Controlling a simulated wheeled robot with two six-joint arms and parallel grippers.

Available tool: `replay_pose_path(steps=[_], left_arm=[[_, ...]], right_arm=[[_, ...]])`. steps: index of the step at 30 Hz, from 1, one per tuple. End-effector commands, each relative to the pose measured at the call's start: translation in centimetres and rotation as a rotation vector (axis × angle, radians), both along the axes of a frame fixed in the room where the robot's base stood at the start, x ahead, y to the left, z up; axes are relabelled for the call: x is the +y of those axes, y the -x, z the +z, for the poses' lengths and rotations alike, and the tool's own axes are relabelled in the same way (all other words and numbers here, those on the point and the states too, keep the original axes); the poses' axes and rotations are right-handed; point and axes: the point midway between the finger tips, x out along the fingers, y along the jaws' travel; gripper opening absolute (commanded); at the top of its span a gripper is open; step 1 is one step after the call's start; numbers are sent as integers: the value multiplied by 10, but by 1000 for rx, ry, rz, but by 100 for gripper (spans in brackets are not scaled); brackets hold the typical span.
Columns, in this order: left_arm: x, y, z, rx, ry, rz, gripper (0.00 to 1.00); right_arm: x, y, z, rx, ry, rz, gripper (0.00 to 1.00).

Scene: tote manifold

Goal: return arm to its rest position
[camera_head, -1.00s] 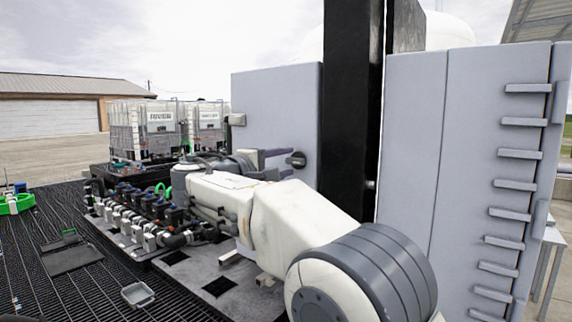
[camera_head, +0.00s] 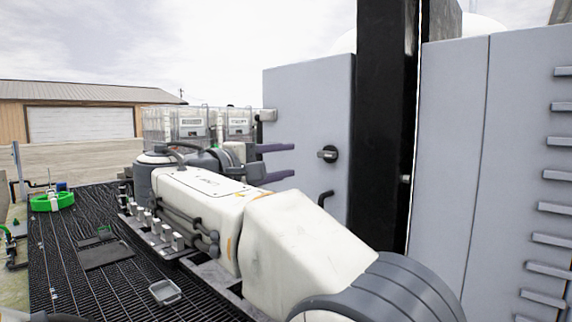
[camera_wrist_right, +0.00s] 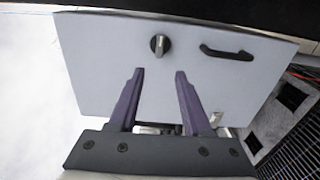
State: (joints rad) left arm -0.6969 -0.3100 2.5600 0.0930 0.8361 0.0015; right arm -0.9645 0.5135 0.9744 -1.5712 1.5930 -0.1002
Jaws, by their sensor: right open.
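My right arm reaches forward across the middle of the head view. My right gripper (camera_head: 280,162) points to the right, toward the grey cabinet panel (camera_head: 305,90). Its two purple fingers are spread with nothing between them. In the right wrist view the open fingers (camera_wrist_right: 158,98) lie in front of the same panel (camera_wrist_right: 100,60), below a round black knob (camera_wrist_right: 159,45). Whether the fingertips touch the panel I cannot tell; they look apart from it. My left gripper is not in view.
A black post (camera_head: 385,130) and more grey cabinet doors (camera_head: 450,150) stand close on the right. A black handle (camera_wrist_right: 226,52) sits on the panel. Caged white totes (camera_head: 190,122) stand behind my arm. A manifold (camera_head: 150,230) and a small tray (camera_head: 165,292) lie on the grating (camera_head: 110,280).

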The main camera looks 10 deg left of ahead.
Motion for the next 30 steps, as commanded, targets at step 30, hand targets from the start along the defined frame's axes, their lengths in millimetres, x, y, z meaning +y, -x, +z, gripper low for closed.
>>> replay_pose_path(steps=[30], left_arm=[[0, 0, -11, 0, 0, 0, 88]], right_arm=[[-123, 299, -386, 1119, -1136, -164, 49]])
